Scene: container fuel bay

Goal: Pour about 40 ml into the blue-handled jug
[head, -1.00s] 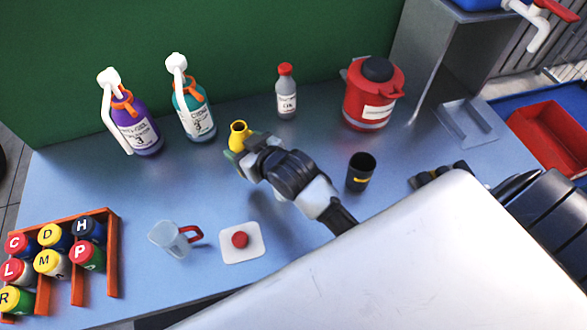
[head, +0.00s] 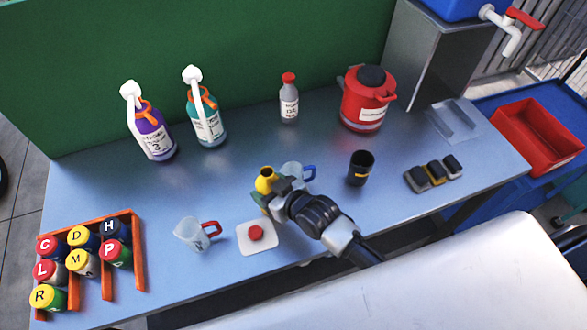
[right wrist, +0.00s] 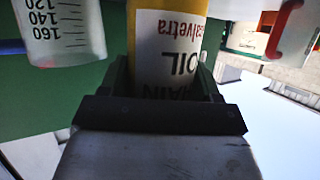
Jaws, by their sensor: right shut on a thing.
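My right gripper (head: 276,194) is shut on a yellow bottle (head: 265,179), held roughly upright with its open-looking mouth up. In the right wrist view the bottle's label (right wrist: 166,52) reads chain oil and appears upside down. The clear blue-handled jug (head: 291,171) stands on the bench just behind and right of the bottle, partly hidden by the bottle and gripper. In the right wrist view a clear jug (right wrist: 62,28) with marks 120 to 160 is beside the bottle. I cannot tell any liquid level. My left gripper is not in view.
A red-handled jug (head: 191,235) and a white pad (head: 270,244) with a red round piece (head: 256,233) are at the front. A black cup (head: 360,168) stands right. Pump bottles (head: 155,140), a grey bottle (head: 289,105) and a red container (head: 365,105) stand behind.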

